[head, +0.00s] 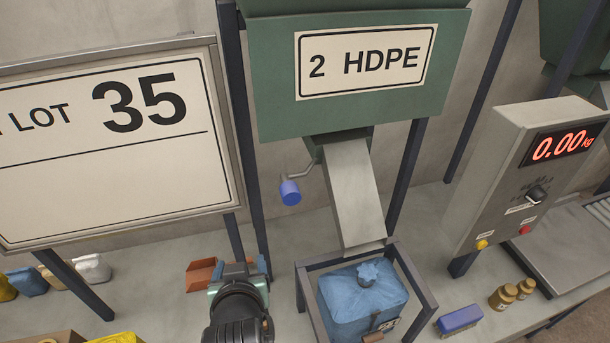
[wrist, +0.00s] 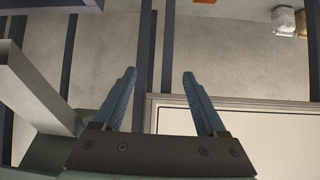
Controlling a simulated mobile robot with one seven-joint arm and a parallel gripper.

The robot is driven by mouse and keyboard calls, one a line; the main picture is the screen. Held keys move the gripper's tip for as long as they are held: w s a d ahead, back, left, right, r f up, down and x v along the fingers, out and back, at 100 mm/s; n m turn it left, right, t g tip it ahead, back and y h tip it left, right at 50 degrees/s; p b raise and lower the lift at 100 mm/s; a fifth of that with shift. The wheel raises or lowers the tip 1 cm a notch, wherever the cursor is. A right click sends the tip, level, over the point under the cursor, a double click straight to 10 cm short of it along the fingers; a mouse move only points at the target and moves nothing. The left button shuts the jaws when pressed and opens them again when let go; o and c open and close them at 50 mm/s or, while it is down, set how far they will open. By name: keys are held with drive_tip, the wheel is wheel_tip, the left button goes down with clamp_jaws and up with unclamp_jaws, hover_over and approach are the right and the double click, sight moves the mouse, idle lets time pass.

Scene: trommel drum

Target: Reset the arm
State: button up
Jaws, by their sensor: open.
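My arm comes up from the bottom of the head view, with my gripper (head: 240,268) low in front of the lot board (head: 110,180) and the green hopper (head: 360,85). In the wrist view my gripper (wrist: 158,75) has its two blue fingers spread apart, with nothing between them. In the head view it stands left of the framed stand (head: 428,300) and beside an orange-brown scoop-like piece (head: 200,274); I cannot tell whether they touch.
A grey chute (head: 352,190) slopes down to a blue bag (head: 362,300) in the stand. A blue-ended handle (head: 290,192) hangs beside it. Small bags (head: 93,267) lie at left.

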drive_tip(key=w+d+r+t, duration=0.2)
drive_tip(key=r, duration=0.7)
drive_tip(key=w+d+r+m+t, duration=0.1)
drive_tip(key=r+t, duration=0.2)
drive_tip(key=r, duration=0.6)
drive_tip(key=w+d+r+t, duration=0.2)
drive_tip(key=r, duration=0.6)
drive_tip(key=s+d+r+t, duration=0.2)
drive_tip(key=s+r+t, duration=0.1)
drive_tip(key=r, duration=0.6)
drive_tip(key=s+d+r+m+t+h+p, duration=0.1)
drive_tip(key=s+d+r+t, duration=0.1)
drive_tip(key=s+r, duration=0.4)
drive_tip(key=s+d+r+t+h, duration=0.1)
drive_tip(key=s+r+t, duration=0.3)
drive_tip(key=r, duration=0.9)
drive_tip(key=shift+s+d+r+t+p, duration=0.4)
drive_tip(key=shift+s+d, duration=0.1)
drive_tip(key=shift+d, duration=0.1)
